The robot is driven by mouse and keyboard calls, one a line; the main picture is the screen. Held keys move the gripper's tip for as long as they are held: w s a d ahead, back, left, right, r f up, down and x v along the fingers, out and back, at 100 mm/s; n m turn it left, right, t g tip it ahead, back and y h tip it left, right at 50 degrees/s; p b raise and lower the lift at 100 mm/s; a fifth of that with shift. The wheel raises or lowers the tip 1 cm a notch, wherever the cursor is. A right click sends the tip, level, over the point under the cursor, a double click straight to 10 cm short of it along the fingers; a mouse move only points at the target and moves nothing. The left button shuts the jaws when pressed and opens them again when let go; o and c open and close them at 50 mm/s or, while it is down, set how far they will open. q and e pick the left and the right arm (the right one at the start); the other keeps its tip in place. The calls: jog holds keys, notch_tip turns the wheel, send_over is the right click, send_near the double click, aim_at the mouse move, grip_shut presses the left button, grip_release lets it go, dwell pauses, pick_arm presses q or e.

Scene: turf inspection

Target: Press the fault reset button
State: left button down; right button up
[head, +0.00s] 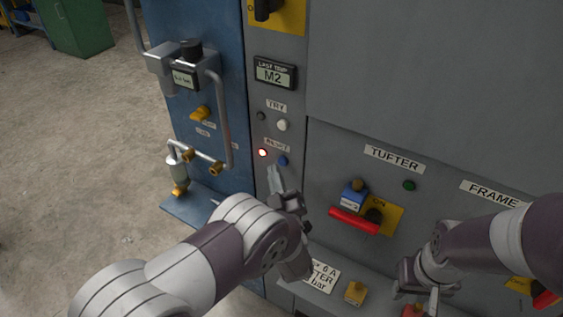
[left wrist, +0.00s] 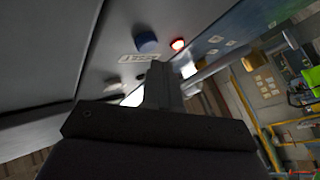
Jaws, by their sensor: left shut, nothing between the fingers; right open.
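The blue button (head: 283,160) sits on the narrow grey panel column, under a RESET label (head: 277,144) and just right of a lit red lamp (head: 263,153). In the left wrist view the blue button (left wrist: 147,42) and glowing lamp (left wrist: 178,44) show beyond my fingertips. My left gripper (head: 273,178) is shut and empty, its fingertips just below the button in the head view. In the left wrist view the fingers (left wrist: 157,70) point towards the button; I cannot tell whether they touch the panel. My right gripper (head: 428,298) is open at the lower right.
A white button (head: 282,125) under a TRY label and a display reading M2 (head: 275,74) are above. A red handle (head: 353,221) juts out right of my left gripper. Pipes (head: 226,120) run along the blue panel at left. Open floor (head: 80,140) lies further left.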

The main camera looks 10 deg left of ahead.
pick_arm(q)
jog(key=shift+w+d+b, duration=0.15)
jog(key=shift+w+b, duration=0.15)
jog(key=shift+w, duration=0.1)
dwell(0.3)
jog(key=shift+w+d+b, duration=0.15)
jog(key=shift+w+b, duration=0.15)
jog(key=shift+w, duration=0.15)
dwell(0.3)
dwell(0.4)
jog(key=shift+s+a+p, duration=0.3)
jog(key=shift+s+p, duration=0.05)
jog(key=shift+s, duration=0.5)
